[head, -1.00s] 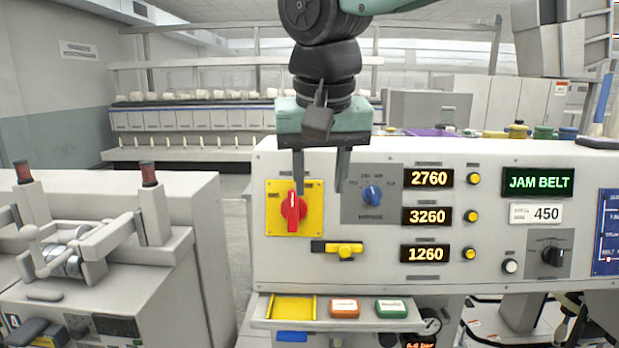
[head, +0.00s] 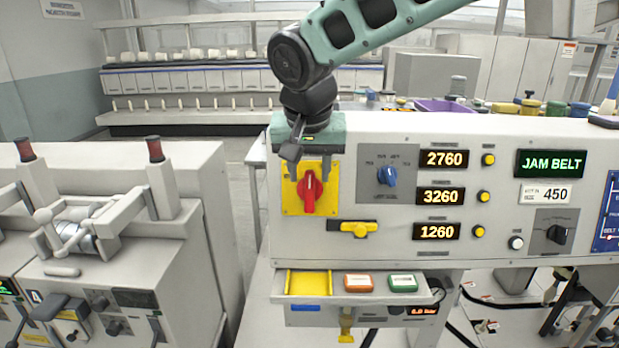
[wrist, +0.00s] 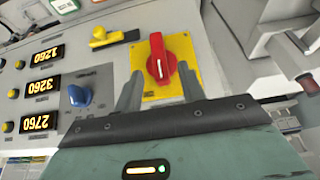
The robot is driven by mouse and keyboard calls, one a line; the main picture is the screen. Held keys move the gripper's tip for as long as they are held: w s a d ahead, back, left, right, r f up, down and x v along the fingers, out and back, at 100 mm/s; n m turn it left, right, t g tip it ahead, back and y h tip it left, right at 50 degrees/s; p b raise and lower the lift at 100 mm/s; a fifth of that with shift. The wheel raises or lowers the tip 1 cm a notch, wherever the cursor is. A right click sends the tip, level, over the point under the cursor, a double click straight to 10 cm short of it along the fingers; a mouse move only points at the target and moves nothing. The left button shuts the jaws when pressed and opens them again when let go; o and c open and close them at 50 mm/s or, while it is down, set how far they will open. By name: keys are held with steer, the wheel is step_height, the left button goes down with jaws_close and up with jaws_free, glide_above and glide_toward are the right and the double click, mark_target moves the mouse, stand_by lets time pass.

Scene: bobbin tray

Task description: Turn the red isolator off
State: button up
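The red isolator (head: 310,191) is a red rotary knob on a yellow square plate (head: 330,206) at the left end of the grey panel. Its handle stands about upright in the head view. My gripper (head: 309,176) is just above the knob, pointing down, with its fingers apart over the upper part of the yellow plate. In the wrist view the red knob (wrist: 160,60) lies ahead of the gap between the open fingers (wrist: 160,84), with nothing held. Whether a finger touches the knob cannot be told.
A blue knob (head: 387,175) sits right of the plate, and a yellow switch (head: 354,229) below it. A tray (head: 330,299) with orange and green blocks juts out beneath the panel. A grey machine (head: 190,185) with red-topped posts stands at the left.

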mark_target(309, 182)
steer(key=shift+p+x, duration=0.5)
steer(key=shift+x, duration=1.75)
jaws_close()
